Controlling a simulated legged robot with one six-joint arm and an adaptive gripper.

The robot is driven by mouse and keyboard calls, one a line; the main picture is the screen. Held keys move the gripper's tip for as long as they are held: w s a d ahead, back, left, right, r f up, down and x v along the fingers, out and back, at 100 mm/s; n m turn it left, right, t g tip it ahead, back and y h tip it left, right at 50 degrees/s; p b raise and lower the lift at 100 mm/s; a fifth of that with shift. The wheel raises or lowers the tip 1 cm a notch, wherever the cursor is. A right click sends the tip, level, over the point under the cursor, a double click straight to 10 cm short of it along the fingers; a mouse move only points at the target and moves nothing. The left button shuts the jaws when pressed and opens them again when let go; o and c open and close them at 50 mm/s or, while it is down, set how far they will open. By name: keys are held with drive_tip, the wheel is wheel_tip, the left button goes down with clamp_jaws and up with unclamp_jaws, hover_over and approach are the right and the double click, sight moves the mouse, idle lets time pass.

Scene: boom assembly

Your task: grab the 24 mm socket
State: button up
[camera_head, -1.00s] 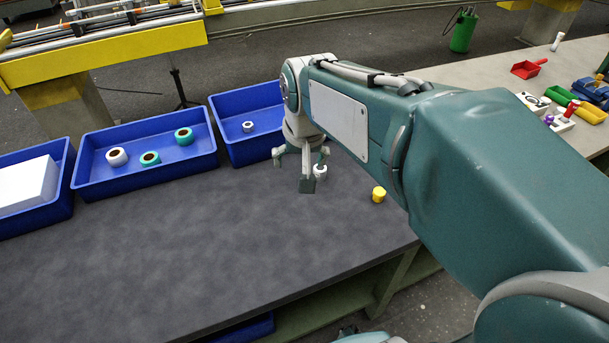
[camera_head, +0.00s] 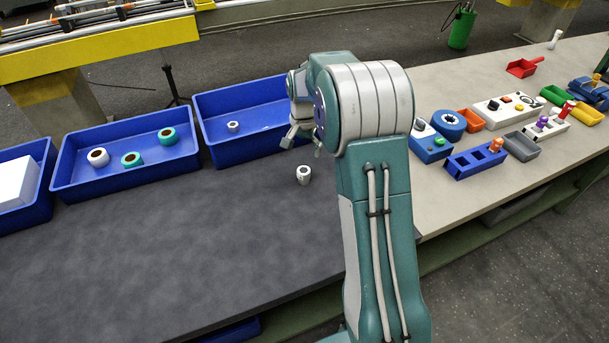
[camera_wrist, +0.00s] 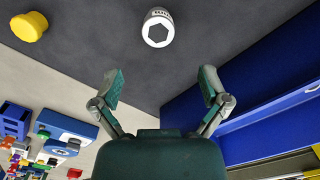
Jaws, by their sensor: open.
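A white socket (camera_head: 303,175) with a dark opening stands alone on the dark mat, near the right-hand blue bin. In the wrist view the white socket (camera_wrist: 158,29) shows its hex hole, and the marking on its side is too small to read. A smaller grey-white hex piece (camera_head: 233,127) lies in the right-hand bin; its size cannot be told. My gripper (camera_wrist: 162,87) is open and empty. The socket lies ahead of the fingertips, roughly centred between them and apart from them. In the head view my gripper (camera_head: 304,142) is partly hidden by my arm.
A yellow cap (camera_wrist: 29,26) lies left of the socket in the wrist view. The right-hand blue bin (camera_head: 255,147) stands close to my gripper. A pale table (camera_head: 450,225) with coloured parts is at right. The mat's front is clear.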

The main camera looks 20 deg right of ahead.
sight(303, 170)
drive_tip(key=f, duration=0.5)
drive_tip(key=shift+s+a+f, duration=0.1)
drive_tip(key=shift+a+f, duration=0.05)
drive_tip(key=shift+a, duration=0.15)
drive_tip(key=f, duration=0.4)
drive_tip(key=shift+s+d+f, duration=0.1)
drive_tip(key=shift+d+f, duration=0.15)
drive_tip(key=shift+c, duration=0.3)
drive_tip(key=shift+a, duration=0.1)
clamp_jaws()
